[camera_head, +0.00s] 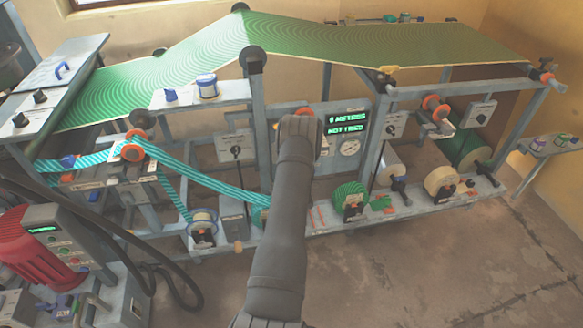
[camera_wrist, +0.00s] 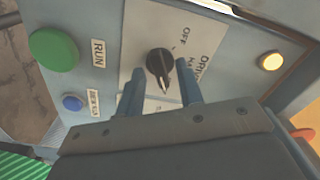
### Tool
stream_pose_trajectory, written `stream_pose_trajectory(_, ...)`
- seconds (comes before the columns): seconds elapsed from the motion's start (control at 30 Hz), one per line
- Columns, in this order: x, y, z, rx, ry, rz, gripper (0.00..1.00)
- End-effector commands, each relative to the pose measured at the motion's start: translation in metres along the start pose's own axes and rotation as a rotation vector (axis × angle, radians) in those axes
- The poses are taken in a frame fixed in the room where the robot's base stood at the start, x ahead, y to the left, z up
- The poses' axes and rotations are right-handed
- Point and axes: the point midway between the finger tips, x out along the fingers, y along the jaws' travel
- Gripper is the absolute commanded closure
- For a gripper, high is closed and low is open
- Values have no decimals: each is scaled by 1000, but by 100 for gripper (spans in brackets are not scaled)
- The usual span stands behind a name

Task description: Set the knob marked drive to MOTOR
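In the wrist view, a black rotary knob (camera_wrist: 159,64) with a pale pointer line sits on a light plate (camera_wrist: 138,30). The plate carries the words OFF, DRIVE and a partly hidden word starting HA. The pointer faces the lower edge of the picture, away from OFF. A label at the plate's lower end is mostly covered, and MOTOR is not readable. My gripper (camera_wrist: 160,76) is open, with one finger on each side of the knob; I cannot tell whether they touch it. In the head view my arm hides the knob and the fingers.
Beside the knob are a green RUN button (camera_wrist: 52,49), a small blue button (camera_wrist: 73,103) and a yellow lamp (camera_wrist: 271,61). In the head view, a green display (camera_head: 346,123) reads 0 METRES, NOT TRIED, above a round gauge (camera_head: 349,148). Teal striped webbing (camera_head: 195,178) runs at left.

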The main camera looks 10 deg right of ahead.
Motion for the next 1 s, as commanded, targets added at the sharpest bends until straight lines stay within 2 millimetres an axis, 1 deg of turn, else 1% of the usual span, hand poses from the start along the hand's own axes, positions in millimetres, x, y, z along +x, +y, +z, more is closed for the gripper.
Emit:
stream_pose_trajectory(0.13,-14,1,0,0,0,3,66)
stream_pose_trajectory(0.23,-31,1,0,1,0,3,66)
stream_pose_trajectory(0.37,-62,1,-1,2,2,4,66)
stream_pose_trajectory(0.5,-98,1,-1,2,1,5,66)
stream_pose_trajectory(0.7,-142,1,-1,2,1,4,66)
stream_pose_trajectory(0.83,-160,1,-1,1,1,2,66)
stream_pose_trajectory(1.0,-172,0,0,1,0,1,66)
